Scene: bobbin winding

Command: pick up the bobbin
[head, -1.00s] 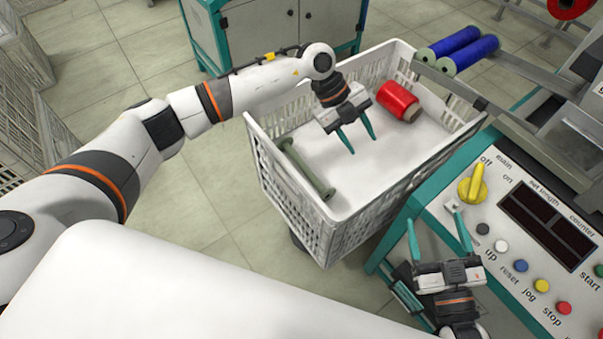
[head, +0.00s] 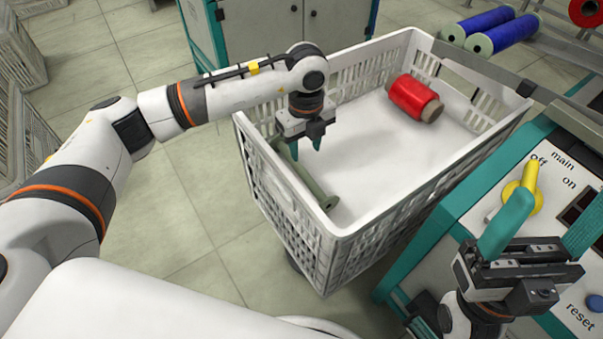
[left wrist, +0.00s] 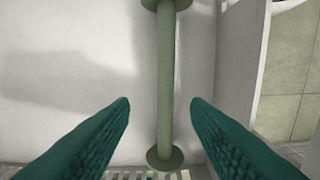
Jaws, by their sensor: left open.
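The bobbin (head: 314,183), a thin grey-green rod with a round flange at each end, lies in the white crate (head: 350,232) along its left wall. My left gripper (head: 305,147) points down over the bobbin's far part, and its fingers hide some of the rod in the head view. In the left wrist view the bobbin (left wrist: 165,70) runs between the two separated teal fingers, with the near flange by the bottom. The jaws are open and empty; I cannot tell how high they are above it. My right gripper (head: 548,225) is open and empty by the machine panel.
A red wound spool (head: 412,97) lies at the crate's far right. Blue spools (head: 503,34) rest on a rack behind. The crate's walls rise around the bobbin; its middle floor is clear. The control panel with a yellow switch (head: 524,187) stands right.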

